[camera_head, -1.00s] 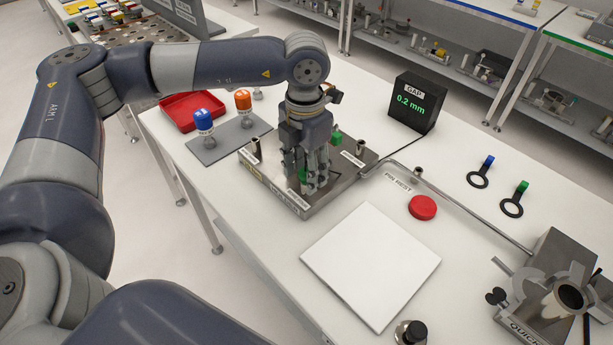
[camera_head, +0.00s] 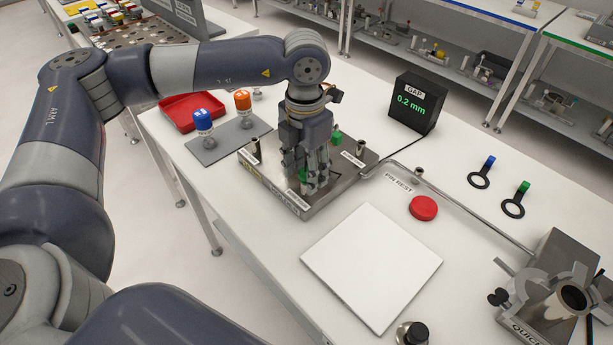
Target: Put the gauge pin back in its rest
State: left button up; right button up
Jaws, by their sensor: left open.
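My left gripper (camera_head: 317,184) points down over the metal fixture block (camera_head: 292,207), its fingers low and close to the block's top. It is open. A green part (camera_head: 302,175) shows beside the fingers and another green part (camera_head: 336,138) behind the gripper; I cannot tell whether either belongs to the gauge pin. The fingers hide the middle of the block. The pin rest is a small upright metal socket (camera_head: 419,174) right of the block, beside its "PIN REST" label (camera_head: 398,183). I see no pin standing in it. My right gripper is not in view.
A black display (camera_head: 416,103) reads "GAP 0.2 mm". A red disc (camera_head: 423,208), a white plate (camera_head: 371,264) and a metal pipe (camera_head: 470,213) lie to the right. Blue (camera_head: 203,119) and orange (camera_head: 243,99) capped pieces stand on a grey mat at left.

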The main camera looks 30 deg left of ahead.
aim_at(305, 171)
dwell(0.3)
pick_arm(q)
grip_shut()
jog(key=shift+r, duration=0.15)
jog(key=shift+r+p, duration=1.35)
jog(key=shift+r, duration=1.5)
jog(key=shift+r, duration=0.1)
jog(key=shift+r+p, duration=0.3)
jog(key=shift+r, duration=0.3)
